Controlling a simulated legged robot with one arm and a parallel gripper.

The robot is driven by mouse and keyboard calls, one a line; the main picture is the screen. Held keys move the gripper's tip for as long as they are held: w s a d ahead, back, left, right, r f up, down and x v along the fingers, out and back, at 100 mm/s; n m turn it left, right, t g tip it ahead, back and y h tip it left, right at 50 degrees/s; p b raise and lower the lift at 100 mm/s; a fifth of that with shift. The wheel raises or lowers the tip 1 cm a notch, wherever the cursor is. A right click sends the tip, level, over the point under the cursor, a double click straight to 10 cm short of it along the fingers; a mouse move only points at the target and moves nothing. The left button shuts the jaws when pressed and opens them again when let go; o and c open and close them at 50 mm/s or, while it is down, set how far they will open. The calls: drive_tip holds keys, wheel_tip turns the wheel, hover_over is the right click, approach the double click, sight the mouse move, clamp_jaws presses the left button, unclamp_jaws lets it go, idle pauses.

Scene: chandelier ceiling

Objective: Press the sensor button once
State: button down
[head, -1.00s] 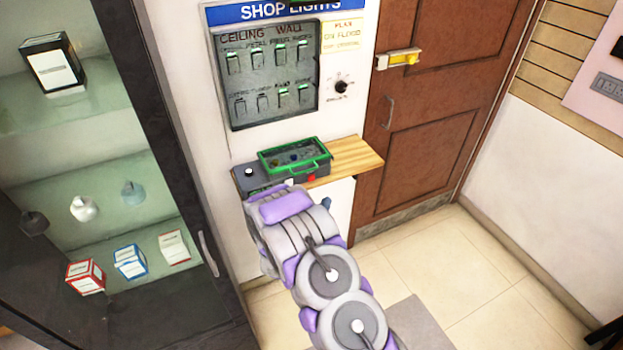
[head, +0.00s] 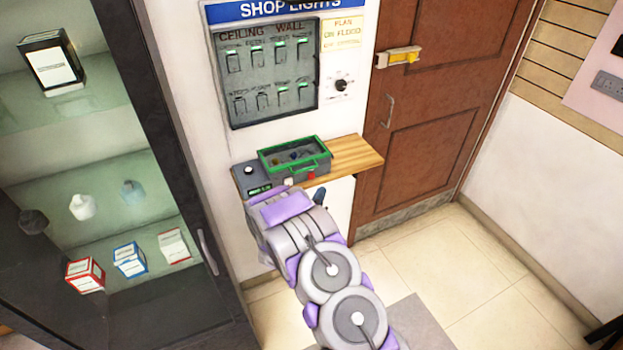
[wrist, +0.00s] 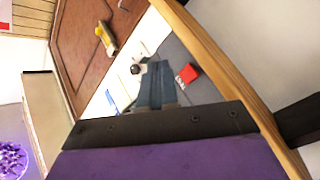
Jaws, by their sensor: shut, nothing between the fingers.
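A small red button-like block (head: 311,176) is on the front of a grey box (head: 242,184) on the wall shelf. It also shows in the wrist view (wrist: 187,74), with pale markings too small to read. A round pale knob (head: 248,170) sits on the box's left top. I cannot tell from any label which of these is the sensor button. My gripper (wrist: 156,72) is shut and empty. In the wrist view its blue-grey fingers are left of the red block, with a visible gap in the picture. In the head view my arm is in front of the shelf and hides part of the box.
A green-rimmed tray (head: 328,166) with small things in it stands on the box. The wooden shelf (head: 358,155) extends right. A switch panel (head: 245,112) is above, a brown door (head: 440,140) right, and a glass cabinet (head: 150,100) left. The floor right is clear.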

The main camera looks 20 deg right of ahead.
drive_tip(key=w, duration=0.4)
drive_tip(key=shift+a, duration=0.1)
drive_tip(key=shift+w, duration=0.15)
idle(1.9)
drive_tip(key=shift+w, duration=0.25)
drive_tip(key=shift+w+r, duration=0.1)
drive_tip(key=shift+w, duration=0.4)
idle(0.8)
drive_tip(key=shift+s, duration=0.1)
drive_tip(key=shift+s+p, duration=0.45)
drive_tip(key=shift+s, duration=0.4)
drive_tip(key=shift+s, duration=0.1)
drive_tip(key=shift+s+p, duration=0.35)
drive_tip(key=shift+s, duration=2.05)
